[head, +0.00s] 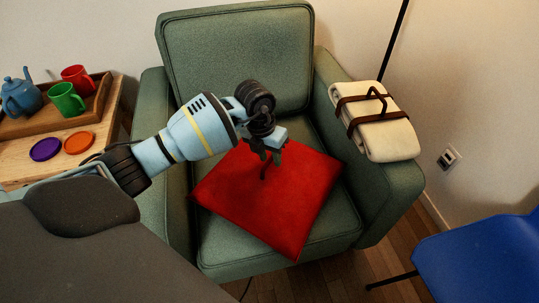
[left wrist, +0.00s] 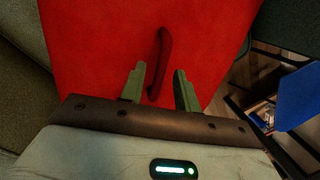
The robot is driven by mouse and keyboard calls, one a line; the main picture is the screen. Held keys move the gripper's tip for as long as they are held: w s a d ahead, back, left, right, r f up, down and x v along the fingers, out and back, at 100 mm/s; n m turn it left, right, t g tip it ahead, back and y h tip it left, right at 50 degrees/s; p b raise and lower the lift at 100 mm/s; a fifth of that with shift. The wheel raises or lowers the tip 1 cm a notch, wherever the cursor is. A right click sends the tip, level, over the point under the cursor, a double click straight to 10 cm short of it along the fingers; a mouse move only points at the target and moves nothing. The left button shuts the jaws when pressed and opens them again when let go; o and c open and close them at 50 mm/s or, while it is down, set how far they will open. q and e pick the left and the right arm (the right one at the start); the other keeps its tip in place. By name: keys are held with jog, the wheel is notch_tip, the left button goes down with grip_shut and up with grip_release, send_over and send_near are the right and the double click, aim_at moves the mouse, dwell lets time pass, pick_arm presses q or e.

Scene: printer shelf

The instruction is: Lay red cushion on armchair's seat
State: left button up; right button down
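The red cushion (head: 290,205) lies turned at an angle on the seat of the green armchair (head: 240,258), its front corner near the seat's front edge. It also fills much of the left wrist view (left wrist: 90,50), where a red loop handle (left wrist: 163,50) stands out from its face. My left gripper (head: 266,160) is over the cushion's upper part, pointing down. In the left wrist view, its two fingers (left wrist: 160,84) are apart, with the near end of the handle between them and no visible contact. My right gripper is not in view.
A folded cream blanket with brown straps (head: 385,132) lies on the armchair's right armrest. At left, a wooden table (head: 20,168) bears a tray with a teapot and mugs, plus two coasters. A blue chair (head: 480,262) stands at lower right.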

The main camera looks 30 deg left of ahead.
pick_arm(q)
notch_tip(320, 180, up, 12)
jog(key=s+a+p, duration=0.1)
jog(key=p, duration=0.1)
jog(key=shift+a+p, duration=0.3)
jog(key=shift+p, duration=0.05)
jog(key=shift+s, duration=0.1)
